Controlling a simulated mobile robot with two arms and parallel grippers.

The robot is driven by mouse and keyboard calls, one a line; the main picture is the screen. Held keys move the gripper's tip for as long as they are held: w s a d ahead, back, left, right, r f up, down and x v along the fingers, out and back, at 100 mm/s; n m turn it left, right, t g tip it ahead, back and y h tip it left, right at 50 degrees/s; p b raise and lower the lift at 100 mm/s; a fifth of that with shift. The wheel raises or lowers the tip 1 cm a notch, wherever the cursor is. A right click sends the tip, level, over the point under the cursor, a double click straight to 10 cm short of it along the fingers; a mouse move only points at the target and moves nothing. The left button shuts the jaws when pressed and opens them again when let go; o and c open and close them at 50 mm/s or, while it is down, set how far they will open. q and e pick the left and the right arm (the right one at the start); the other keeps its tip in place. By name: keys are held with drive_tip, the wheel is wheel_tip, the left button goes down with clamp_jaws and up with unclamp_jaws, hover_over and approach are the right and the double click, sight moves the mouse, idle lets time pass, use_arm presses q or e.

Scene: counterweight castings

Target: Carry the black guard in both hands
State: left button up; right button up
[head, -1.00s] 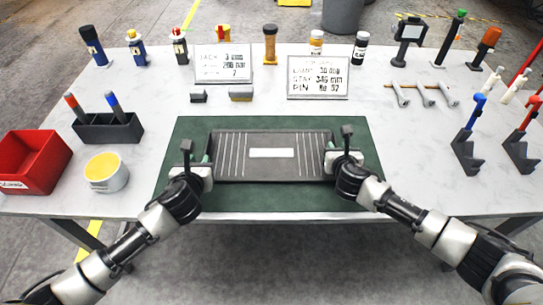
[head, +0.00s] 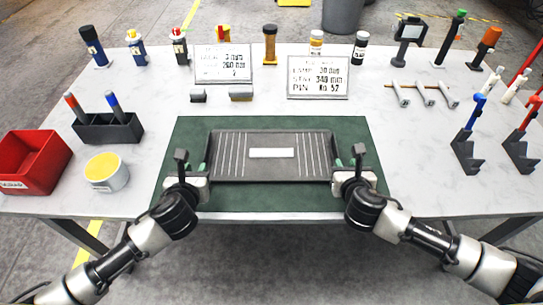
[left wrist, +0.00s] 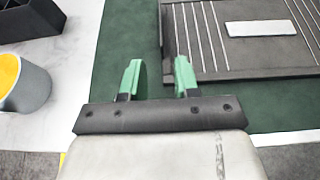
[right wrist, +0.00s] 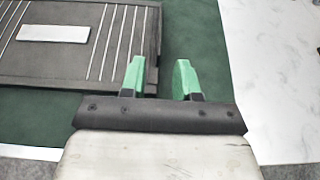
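The black guard (head: 270,170) lies flat on the green mat (head: 270,196). It is a dark ribbed plate with a white label in its middle. My left gripper (head: 194,168) is at its left end; in the left wrist view the green fingers (left wrist: 158,80) are apart, one outside the guard's left edge and one overlapping it in the picture. My right gripper (head: 348,164) is at its right end; in the right wrist view the fingers (right wrist: 158,80) are apart, with the guard's right edge showing between them. Neither gripper visibly grips the guard; finger height is unclear.
A red bin (head: 32,160), a yellow-topped tub (head: 107,173) and a dark holder (head: 107,130) stand on the left. Two sign boards (head: 318,78) (head: 222,64) stand behind the mat. Dark stands (head: 467,150) are on the right. The table is clear just beside the mat.

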drive_tip(key=shift+v, duration=1.1)
